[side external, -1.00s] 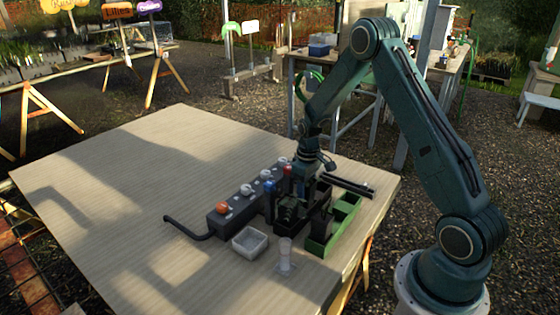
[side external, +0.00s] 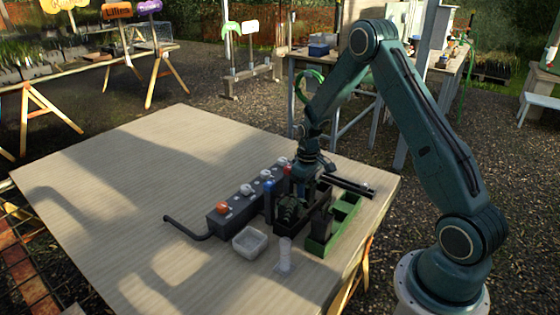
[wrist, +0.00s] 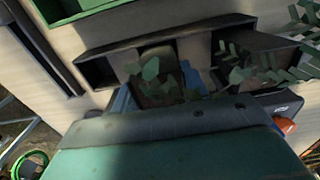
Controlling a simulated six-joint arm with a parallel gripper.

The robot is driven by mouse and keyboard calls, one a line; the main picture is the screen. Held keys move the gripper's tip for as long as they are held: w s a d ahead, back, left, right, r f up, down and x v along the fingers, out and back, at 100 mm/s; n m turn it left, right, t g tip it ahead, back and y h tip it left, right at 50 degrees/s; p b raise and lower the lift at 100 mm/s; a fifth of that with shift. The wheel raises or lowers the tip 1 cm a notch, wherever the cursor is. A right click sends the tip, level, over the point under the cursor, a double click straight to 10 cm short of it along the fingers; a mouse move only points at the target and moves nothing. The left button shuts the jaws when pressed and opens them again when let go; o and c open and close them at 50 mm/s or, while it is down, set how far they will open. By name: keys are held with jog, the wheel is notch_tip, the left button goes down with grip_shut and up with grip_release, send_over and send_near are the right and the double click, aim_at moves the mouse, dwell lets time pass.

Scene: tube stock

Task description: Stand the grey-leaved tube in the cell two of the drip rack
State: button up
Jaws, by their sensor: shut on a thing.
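My gripper (wrist: 158,95) is shut on a tube with grey-green leaves (wrist: 150,70), at the lower middle of the wrist view; blue parts show on both sides of it. Most of the tube's body is hidden. The dark drip rack (wrist: 98,70) lies across the wrist view behind it, with an open cell at its left and leaves over its right end. In the side view my gripper (side external: 304,190) is low over the dark rack (side external: 285,226), and its fingertips and the tube are hard to make out. I cannot tell whether the tube's foot is inside a cell.
A green tray (side external: 318,247) stands right of the rack. A grey block with orange and white knobs (side external: 217,222) stands on its left. A white box (side external: 250,243) and a clear cylinder (side external: 284,254) are in front. The table's left part (side external: 130,190) is clear.

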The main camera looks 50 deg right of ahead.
jog(key=shift+f, duration=0.15)
jog(key=o, duration=1.1)
jog(key=shift+o, duration=0.2)
notch_tip(320, 180, up, 14)
dwell(0.7)
